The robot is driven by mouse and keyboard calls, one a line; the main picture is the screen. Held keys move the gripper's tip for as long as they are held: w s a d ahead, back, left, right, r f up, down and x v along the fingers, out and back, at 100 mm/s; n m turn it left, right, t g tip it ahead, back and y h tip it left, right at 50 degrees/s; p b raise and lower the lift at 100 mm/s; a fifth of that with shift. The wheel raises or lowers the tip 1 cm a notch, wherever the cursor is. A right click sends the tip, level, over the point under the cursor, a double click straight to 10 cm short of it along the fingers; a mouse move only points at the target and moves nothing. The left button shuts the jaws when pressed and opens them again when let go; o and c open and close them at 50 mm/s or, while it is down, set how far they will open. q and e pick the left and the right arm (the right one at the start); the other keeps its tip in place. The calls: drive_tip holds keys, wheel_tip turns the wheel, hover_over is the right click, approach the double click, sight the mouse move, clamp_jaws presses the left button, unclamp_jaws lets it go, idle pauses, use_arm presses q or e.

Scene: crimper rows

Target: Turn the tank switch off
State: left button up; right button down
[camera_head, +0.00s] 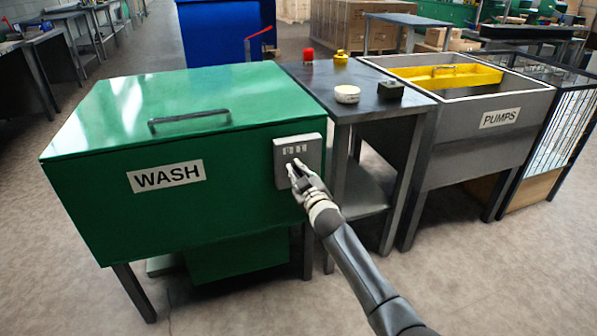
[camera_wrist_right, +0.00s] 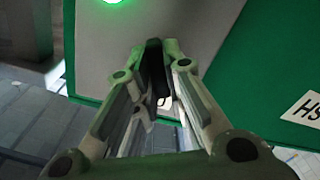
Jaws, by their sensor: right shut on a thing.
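The green wash tank (camera_head: 100,130) stands at the left with its lid down and a "WASH" label on its front. A grey switch box (camera_head: 312,150) is mounted at the right end of that front. My right gripper (camera_head: 293,170) is at the lower part of the box. In the right wrist view the gripper (camera_wrist_right: 158,50) is shut on a dark switch lever (camera_wrist_right: 155,68) in front of the grey box face (camera_wrist_right: 205,25). A green light (camera_wrist_right: 112,2) glows at the top edge there. The fingers hide much of the lever. My left gripper is out of view.
A dark side table (camera_head: 310,75) beside the tank holds a red item (camera_head: 308,54), a yellow item (camera_head: 341,57), a white round item (camera_head: 347,94) and a dark box (camera_head: 390,90). The grey pumps sink (camera_head: 480,140) stands right of it. The front floor is clear.

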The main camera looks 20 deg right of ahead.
drive_tip(key=shift+f, duration=0.1)
idle(0.3)
drive_tip(key=c, duration=1.5)
unclamp_jaws()
drive_tip(key=shift+s, duration=0.15)
drive_tip(key=s, duration=1.1)
drive_tip(key=shift+s+d, duration=0.2)
drive_tip(key=shift+s, duration=0.2)
